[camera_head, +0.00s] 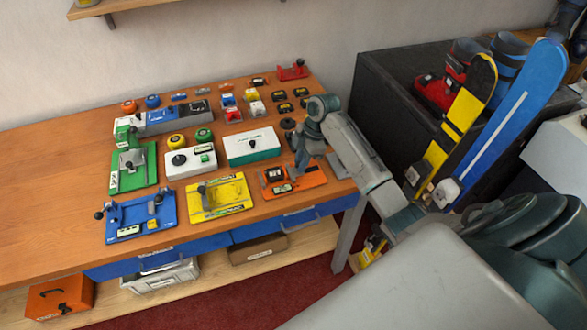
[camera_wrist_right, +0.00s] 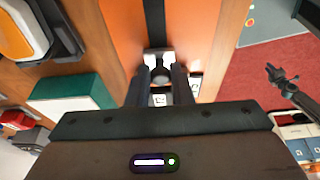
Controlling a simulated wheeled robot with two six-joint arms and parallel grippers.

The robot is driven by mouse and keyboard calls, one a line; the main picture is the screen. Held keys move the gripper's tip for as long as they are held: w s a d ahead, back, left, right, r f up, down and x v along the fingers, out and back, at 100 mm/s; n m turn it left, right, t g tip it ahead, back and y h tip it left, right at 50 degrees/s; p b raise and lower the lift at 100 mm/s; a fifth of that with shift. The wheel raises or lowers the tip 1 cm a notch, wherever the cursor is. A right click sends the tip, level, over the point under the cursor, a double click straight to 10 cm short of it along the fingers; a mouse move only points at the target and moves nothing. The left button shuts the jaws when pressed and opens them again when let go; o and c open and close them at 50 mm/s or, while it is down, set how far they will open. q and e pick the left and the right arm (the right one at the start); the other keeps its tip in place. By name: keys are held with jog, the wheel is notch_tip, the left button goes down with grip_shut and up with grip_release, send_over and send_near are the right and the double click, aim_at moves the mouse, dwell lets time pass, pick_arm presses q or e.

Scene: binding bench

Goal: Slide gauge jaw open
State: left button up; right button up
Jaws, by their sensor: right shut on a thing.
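An orange plate fixture (camera_head: 308,183), which appears to be the gauge, lies at the right front of the wooden bench. In the right wrist view the orange plate (camera_wrist_right: 118,22) has a dark rail along it. My right gripper (camera_wrist_right: 160,76) is over the plate at the end of this rail. It is shut on a small dark round knob (camera_wrist_right: 160,76), with pale blocks beside it. In the head view my right gripper (camera_head: 302,165) comes down at the fixture's right side and hides part of it. The knob cannot be made out there. My left gripper is not in view.
A yellow fixture (camera_head: 232,207), a blue fixture (camera_head: 125,228) and a white-and-green box (camera_head: 252,147) stand close by on the bench (camera_head: 50,190). Several small parts lie behind. A black cabinet (camera_head: 385,75) with skis and boots stands right. The bench's left end is clear.

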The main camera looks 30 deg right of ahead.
jog(key=shift+s+d+p, duration=0.2)
jog(key=shift+d, duration=0.6)
jog(key=shift+s+d+p, duration=0.2)
jog(key=shift+d, duration=0.6)
jog(key=o, duration=0.4)
jog(key=shift+o, duration=0.2)
notch_tip(320, 180, up, 10)
jog(key=p, duration=0.9)
